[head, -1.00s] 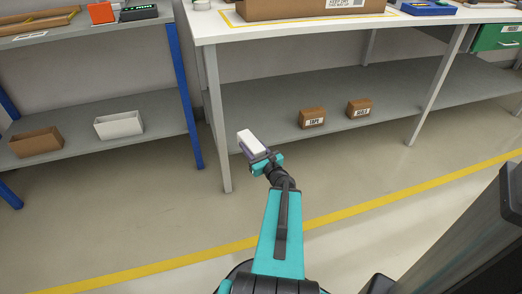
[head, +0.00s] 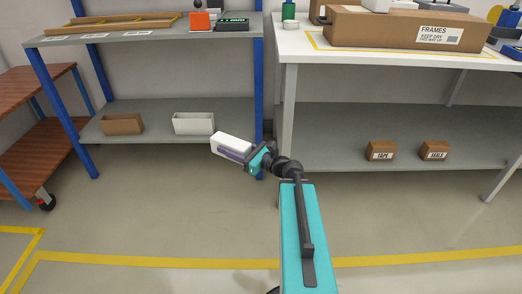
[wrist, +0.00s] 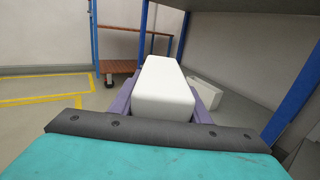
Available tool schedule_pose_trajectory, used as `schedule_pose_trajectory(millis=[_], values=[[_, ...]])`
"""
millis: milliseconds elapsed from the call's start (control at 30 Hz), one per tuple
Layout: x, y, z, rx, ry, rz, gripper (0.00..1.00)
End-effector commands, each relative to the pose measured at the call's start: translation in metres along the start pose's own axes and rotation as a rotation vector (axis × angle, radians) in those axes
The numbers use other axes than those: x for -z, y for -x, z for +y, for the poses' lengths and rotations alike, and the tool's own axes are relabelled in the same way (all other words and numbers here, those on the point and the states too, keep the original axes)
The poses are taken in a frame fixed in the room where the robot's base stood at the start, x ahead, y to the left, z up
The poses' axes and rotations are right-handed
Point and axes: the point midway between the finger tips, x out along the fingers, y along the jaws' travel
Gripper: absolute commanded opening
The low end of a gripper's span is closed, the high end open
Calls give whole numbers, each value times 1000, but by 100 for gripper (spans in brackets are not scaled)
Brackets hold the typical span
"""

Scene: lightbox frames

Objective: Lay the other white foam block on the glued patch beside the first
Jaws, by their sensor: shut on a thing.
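A white foam block (head: 229,143) is held in my gripper (head: 235,152), out in front of the grey shelf unit's lower shelf. In the wrist view the white foam block (wrist: 165,88) lies lengthwise between the purple fingers of my gripper (wrist: 166,100), which are shut on its sides. On the white table at the right, a long cardboard box (head: 380,27) labelled FRAMES carries a white piece (head: 377,5) on top, cut by the upper picture edge. I cannot tell whether that piece is the first block. No glued patch can be made out.
The grey shelf (head: 150,35) holds a wooden frame, an orange box and a dark device. Its lower shelf (head: 160,132) holds a brown bin and a white bin. Blue posts (head: 258,90) and the white table's leg (head: 288,120) stand near the arm. The floor in front is clear.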

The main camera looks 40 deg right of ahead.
Motion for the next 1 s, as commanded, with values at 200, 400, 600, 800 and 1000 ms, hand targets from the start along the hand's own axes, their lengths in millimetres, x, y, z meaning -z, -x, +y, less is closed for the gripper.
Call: schedule_pose_trajectory(millis=[200, 400, 600, 800, 1000], values=[[-26, -47, 74, -203, -1, 3, 21], [-46, -76, 142, -378, -3, 6, 21], [-59, -91, 193, -506, -4, 11, 21], [-64, -95, 212, -555, -6, 14, 21], [-64, -95, 213, -557, -7, 14, 21]])
